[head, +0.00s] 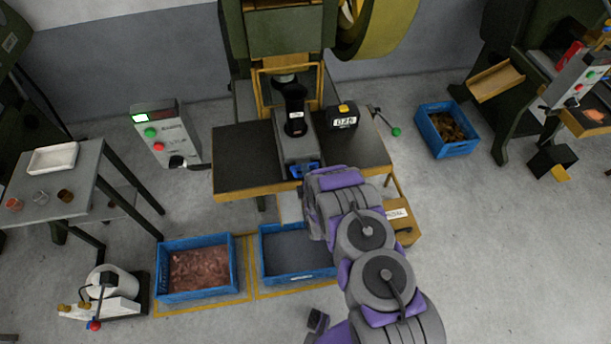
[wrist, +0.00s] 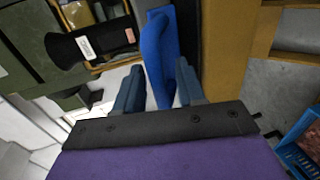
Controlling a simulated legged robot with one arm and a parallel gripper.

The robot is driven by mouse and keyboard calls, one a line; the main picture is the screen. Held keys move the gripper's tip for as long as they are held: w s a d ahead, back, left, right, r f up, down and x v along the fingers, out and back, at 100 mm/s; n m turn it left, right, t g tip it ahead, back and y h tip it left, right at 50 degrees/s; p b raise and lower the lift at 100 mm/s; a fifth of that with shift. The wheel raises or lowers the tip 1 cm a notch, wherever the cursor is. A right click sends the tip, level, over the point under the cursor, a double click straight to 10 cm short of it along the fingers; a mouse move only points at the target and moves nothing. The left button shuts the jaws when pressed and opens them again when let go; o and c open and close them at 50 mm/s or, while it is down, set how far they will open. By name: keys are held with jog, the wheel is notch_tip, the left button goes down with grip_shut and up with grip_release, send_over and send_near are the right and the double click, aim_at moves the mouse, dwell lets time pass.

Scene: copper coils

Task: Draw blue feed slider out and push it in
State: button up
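The blue feed slider (head: 303,171) shows at the front of the grey feed unit (head: 297,148) on the press table. In the wrist view its upright blue handle (wrist: 157,62) stands between the two fingers of my gripper (wrist: 160,90). A finger is on each side of the handle, with narrow gaps showing, so the gripper looks open around it. In the head view my arm hides the fingertips. The black hopper (head: 295,110) stands upright on the feed unit and also shows at the upper left of the wrist view (wrist: 88,44).
A black box with a display (head: 342,118) and a green-knobbed lever (head: 396,131) are right of the feed unit. Blue crates stand below the table, one with copper pieces (head: 194,238) and one looking empty (head: 262,258). A control box (head: 165,134) stands left.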

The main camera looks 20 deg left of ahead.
jog(key=shift+w, duration=0.1)
jog(key=shift+c, duration=0.3)
grip_shut()
jog(key=shift+f, duration=0.1)
